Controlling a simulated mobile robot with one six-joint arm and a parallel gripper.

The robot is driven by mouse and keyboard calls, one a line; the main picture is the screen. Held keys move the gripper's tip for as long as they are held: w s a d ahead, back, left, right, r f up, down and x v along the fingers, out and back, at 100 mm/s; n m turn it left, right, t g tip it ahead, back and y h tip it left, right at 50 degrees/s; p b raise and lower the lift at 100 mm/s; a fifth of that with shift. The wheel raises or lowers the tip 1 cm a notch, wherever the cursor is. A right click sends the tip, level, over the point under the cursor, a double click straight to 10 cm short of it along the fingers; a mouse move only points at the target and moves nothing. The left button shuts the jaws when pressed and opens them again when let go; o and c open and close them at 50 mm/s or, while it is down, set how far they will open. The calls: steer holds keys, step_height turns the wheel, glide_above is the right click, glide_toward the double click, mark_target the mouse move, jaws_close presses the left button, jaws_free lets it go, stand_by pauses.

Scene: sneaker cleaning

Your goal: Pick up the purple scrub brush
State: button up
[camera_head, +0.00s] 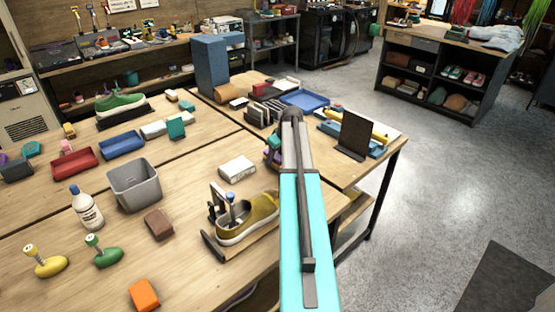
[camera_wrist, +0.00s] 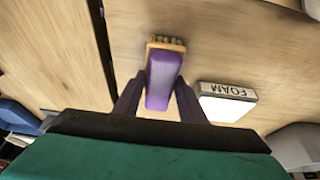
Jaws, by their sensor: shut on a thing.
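The purple scrub brush (camera_wrist: 163,80) shows in the wrist view between my two purple fingers, with a tan block and bristles at its far end. My gripper (camera_wrist: 160,92) is shut on its purple handle. In the head view my arm reaches over the table, and part of the purple brush (camera_head: 271,155) shows just left of the arm's end. My arm hides most of the gripper and brush there. I cannot tell how far the brush is above the table.
A white foam box (camera_head: 237,168) lies close by on the table, also seen in the wrist view (camera_wrist: 227,101). A yellow-green sneaker (camera_head: 250,217) sits on a stand nearer me. Dark upright holders (camera_head: 267,112) and a blue tray (camera_head: 305,98) stand beyond.

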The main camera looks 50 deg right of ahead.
steer(key=shift+s+d+r+b, duration=0.15)
steer(key=shift+s+r+b, duration=0.2)
steer(key=shift+r, duration=0.2)
steer(key=shift+s+d+r+b, duration=0.15)
steer(key=shift+s+r+b, duration=0.2)
steer(key=shift+r, duration=0.2)
steer(key=s+d+b, duration=0.1)
steer(key=s+d, duration=0.1)
steer(key=s, duration=0.2)
steer(key=s+d+r+b, duration=0.1)
steer(key=s+d, duration=0.1)
steer(key=s, duration=0.2)
steer(key=s+d+b, duration=0.1)
steer(key=s+d, duration=0.1)
steer(key=s, duration=0.3)
steer(key=shift+s+r+b, duration=0.1)
steer(key=shift+r+b, duration=0.2)
steer(key=shift+b, duration=0.05)
